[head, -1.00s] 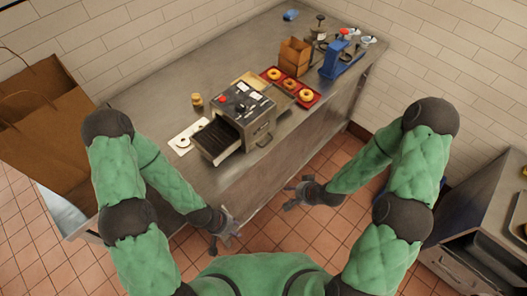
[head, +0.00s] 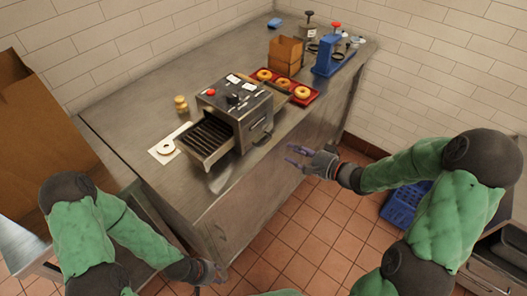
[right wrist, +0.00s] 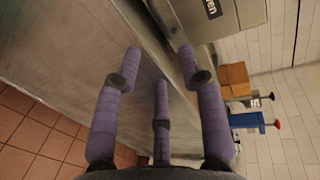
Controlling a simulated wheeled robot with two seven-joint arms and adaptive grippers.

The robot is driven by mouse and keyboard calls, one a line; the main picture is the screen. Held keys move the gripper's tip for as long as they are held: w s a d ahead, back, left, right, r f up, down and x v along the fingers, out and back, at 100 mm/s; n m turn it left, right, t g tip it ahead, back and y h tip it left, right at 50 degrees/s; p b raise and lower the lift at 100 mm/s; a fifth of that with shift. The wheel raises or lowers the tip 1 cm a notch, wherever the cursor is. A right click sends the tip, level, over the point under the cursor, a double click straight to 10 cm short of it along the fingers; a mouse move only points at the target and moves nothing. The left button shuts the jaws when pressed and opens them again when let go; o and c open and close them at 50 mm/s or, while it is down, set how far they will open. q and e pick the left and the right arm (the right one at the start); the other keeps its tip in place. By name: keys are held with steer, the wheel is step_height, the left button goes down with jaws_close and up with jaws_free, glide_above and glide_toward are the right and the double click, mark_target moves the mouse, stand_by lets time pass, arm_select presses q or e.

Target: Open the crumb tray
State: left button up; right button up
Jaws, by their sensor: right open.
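The grey toaster (head: 236,102) stands on the steel counter, with a red knob on top and a ribbed rack (head: 207,139) sticking out at its front left. Its right side carries a panel with a small handle (head: 258,124); I cannot clearly tell the crumb tray from this panel. My right gripper (head: 297,154) is open and empty, just off the counter's front edge, to the right of the toaster and apart from it. The right wrist view shows its spread purple fingers (right wrist: 160,75) with part of the toaster (right wrist: 212,16) beyond. My left gripper (head: 217,273) is low, off the counter; its fingers are unclear.
A bagel half on a white board (head: 158,154) lies left of the rack. A red tray (head: 314,99) of bagels, a wooden box (head: 286,55) and a blue stand (head: 327,58) are behind to the right.

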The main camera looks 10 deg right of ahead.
mark_target(270, 150)
steer(key=b+x, duration=0.4)
steer(key=x, duration=0.6)
steer(key=shift+w+a, duration=0.3)
jaws_close()
